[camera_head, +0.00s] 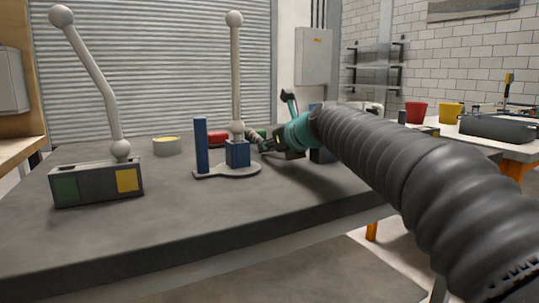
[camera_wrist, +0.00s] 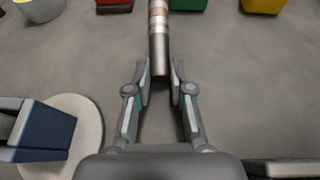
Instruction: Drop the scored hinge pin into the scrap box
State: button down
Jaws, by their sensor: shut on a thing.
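The hinge pin is a grey metal rod with brownish bands (camera_wrist: 159,38), between my fingertips in the wrist view. My gripper (camera_wrist: 160,70) is shut on it near its plain end; its banded end runs out of the top of the picture. In the head view my gripper (camera_head: 266,146) is above the dark table, right of the blue post stand. Small red (camera_wrist: 115,4), green (camera_wrist: 188,4) and yellow (camera_wrist: 262,5) boxes lie beyond the gripper, cut off by the wrist picture's edge. I cannot tell which is the scrap box.
A stand with blue posts (camera_head: 238,154) and a tall ball-topped rod is close to my gripper. A dark block with green and yellow faces (camera_head: 98,184) holds a bent rod at left. The table's front is clear.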

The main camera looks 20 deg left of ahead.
jog(key=shift+f, duration=0.25)
jog(key=shift+f, duration=0.15)
jog(key=c, duration=1)
grip_release()
